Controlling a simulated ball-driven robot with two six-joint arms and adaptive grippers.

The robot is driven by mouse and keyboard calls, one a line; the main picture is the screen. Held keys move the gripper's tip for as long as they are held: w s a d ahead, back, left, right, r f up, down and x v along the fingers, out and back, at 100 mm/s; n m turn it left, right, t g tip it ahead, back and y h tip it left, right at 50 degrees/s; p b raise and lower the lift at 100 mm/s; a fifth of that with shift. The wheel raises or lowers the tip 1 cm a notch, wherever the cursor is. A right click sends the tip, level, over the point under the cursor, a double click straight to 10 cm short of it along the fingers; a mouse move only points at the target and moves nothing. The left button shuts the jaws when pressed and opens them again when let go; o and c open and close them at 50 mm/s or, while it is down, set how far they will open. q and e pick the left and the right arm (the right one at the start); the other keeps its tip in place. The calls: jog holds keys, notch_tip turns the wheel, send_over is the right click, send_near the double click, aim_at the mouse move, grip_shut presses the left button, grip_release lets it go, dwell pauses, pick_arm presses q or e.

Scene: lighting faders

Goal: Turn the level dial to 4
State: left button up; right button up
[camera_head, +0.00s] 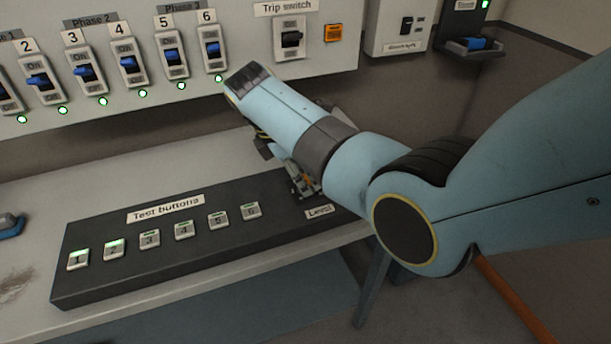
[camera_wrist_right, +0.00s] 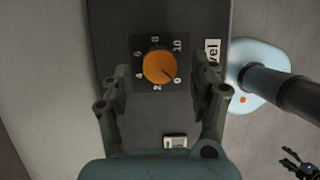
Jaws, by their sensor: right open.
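The level dial (camera_wrist_right: 160,67) is a round orange knob on a dark plate. In the right wrist view its dark pointer line points close to the 0, and the 4 is at its lower left. My right gripper (camera_head: 305,188) is open above the dial. In the wrist view the fingers of this gripper (camera_wrist_right: 160,92) stand on either side of the knob, and I cannot tell whether they touch it. In the head view my right gripper mostly hides the dial. A dark gripper, likely my left one (camera_wrist_right: 298,163), shows small at the wrist view's lower right.
The Level label (camera_head: 319,211) lies beside the dial on the dark console (camera_head: 190,267). Several test buttons (camera_head: 150,239) line the console to the left. A wall panel with breaker switches (camera_head: 124,62) and a trip switch (camera_head: 291,38) stands behind. The bench (camera_head: 120,168) behind the console is clear.

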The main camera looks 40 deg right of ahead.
jog(key=shift+x, duration=0.9)
jog(key=c, duration=1.1)
jog(key=shift+r, duration=0.1)
jog(key=shift+c, duration=0.2)
